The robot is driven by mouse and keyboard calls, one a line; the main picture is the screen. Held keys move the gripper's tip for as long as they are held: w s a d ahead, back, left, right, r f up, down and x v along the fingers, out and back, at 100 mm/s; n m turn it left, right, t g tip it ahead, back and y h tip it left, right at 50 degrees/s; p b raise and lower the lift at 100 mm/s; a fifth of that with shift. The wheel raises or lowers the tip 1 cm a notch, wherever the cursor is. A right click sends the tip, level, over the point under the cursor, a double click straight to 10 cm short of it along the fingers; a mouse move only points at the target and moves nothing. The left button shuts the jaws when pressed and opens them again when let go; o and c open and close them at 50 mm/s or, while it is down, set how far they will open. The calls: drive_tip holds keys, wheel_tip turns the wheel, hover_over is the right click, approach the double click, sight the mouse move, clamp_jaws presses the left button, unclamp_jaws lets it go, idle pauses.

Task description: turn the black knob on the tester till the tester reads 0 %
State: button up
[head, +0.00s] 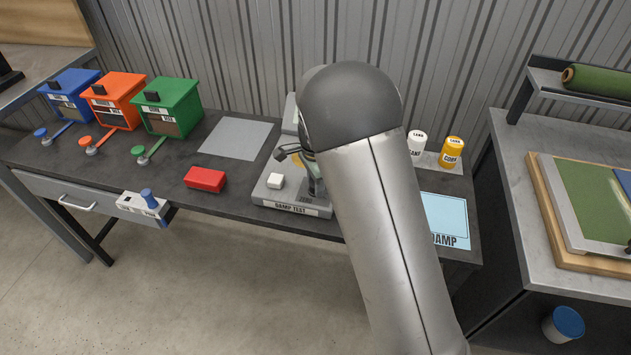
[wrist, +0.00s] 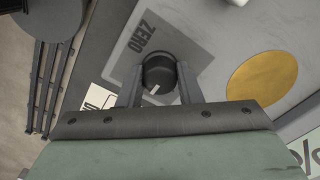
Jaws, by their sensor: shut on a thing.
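The tester, labelled DAMP TEST, (head: 268,197) is a grey box on the dark bench, partly hidden behind my arm in the head view. In the wrist view the black knob (wrist: 158,70) with a white pointer mark sits on a dark plate marked ZERO (wrist: 140,38). My gripper (wrist: 160,84) is shut on the knob, one finger on each side. The white mark points down and left in that picture. A display with a % sign (wrist: 306,156) is cut off at the right edge, so its number is unreadable. The knob is hidden in the head view.
A red block (head: 205,179) and a grey sheet (head: 238,138) lie to the left. White (head: 416,143) and yellow (head: 453,152) cans stand to the right.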

drive_tip(key=shift+r, duration=0.1)
idle(0.3)
drive_tip(key=o, duration=1)
wheel_tip(320, 180, up, 17)
drive_tip(key=shift+r+b, duration=0.2)
drive_tip(key=shift+b, duration=0.2)
